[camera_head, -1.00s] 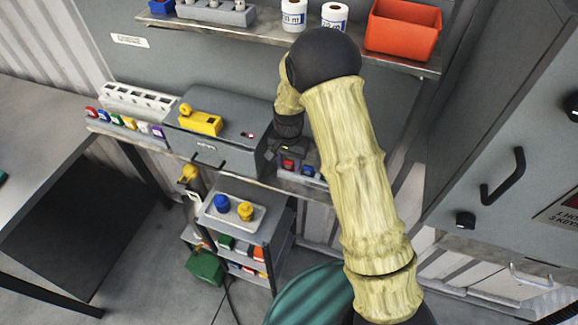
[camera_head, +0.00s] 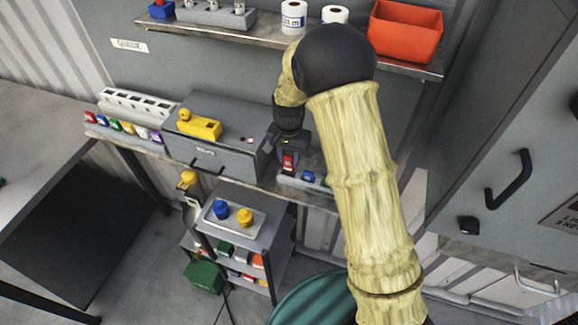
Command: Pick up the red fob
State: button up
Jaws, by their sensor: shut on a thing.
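The red fob (camera_head: 289,162) is at the right end of the grey shelf, by the right side of the grey box. My gripper (camera_head: 289,158) points down over it and is shut on it. The fob is small in the view and partly covered by the fingers. I cannot tell whether it is clear of the tray (camera_head: 291,181) under it. A blue fob (camera_head: 308,177) sits in that tray just to the right.
The grey box (camera_head: 215,145) with a yellow device on top stands left of my gripper. A row of coloured fobs (camera_head: 122,127) lies further left. Above is a shelf with paper rolls and an orange bin (camera_head: 405,30). A grey cabinet is at right.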

aim_at(289, 156)
notch_tip(289, 156, up, 6)
jog(key=shift+f+b, duration=0.15)
jog(key=shift+b, duration=0.5)
